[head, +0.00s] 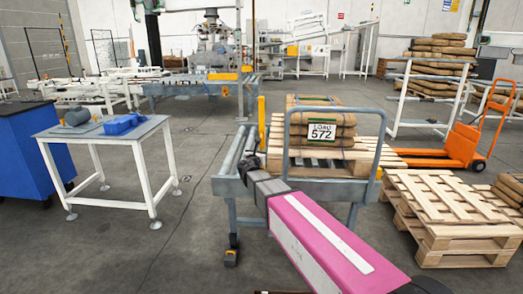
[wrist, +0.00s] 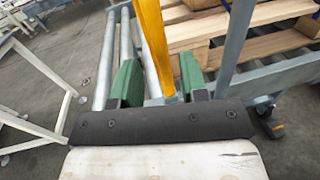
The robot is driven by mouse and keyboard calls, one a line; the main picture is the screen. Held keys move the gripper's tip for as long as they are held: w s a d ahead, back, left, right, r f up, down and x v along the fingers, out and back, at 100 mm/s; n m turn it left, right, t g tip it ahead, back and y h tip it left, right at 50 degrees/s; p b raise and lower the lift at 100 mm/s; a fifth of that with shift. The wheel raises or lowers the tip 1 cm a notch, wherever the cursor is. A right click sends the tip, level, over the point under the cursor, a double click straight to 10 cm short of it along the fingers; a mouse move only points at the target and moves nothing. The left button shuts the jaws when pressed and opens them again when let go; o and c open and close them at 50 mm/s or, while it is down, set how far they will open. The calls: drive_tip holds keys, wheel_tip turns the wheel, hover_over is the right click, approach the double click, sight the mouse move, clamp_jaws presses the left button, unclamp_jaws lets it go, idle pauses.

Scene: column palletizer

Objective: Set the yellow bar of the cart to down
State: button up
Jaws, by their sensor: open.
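The grey cart (head: 371,150) stands in the middle of the head view, with a roller top and a hooped handle frame. Its yellow bar (head: 261,118) stands upright at the near left side of the load. My gripper (head: 250,163) is at the cart's side, low by the bar's foot; its fingers are small and dark in the head view. In the wrist view my gripper (wrist: 160,80) is open, with the yellow bar (wrist: 153,35) running between its two green fingers. There are gaps on both sides, wider on the left. I cannot tell if it touches anything.
Sacks labelled LOAD 572 (head: 321,131) lie on a wooden pallet on the cart. A white-legged table (head: 105,135) stands left, an empty pallet stack (head: 445,205) right, and an orange pallet truck (head: 462,145) behind it. Floor between table and cart is clear.

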sight(261, 149)
drive_tip(key=x, duration=0.4)
drive_tip(key=shift+w+d, duration=0.1)
drive_tip(key=shift+w, duration=0.2)
clamp_jaws()
drive_tip(key=shift+w+r, duration=0.1)
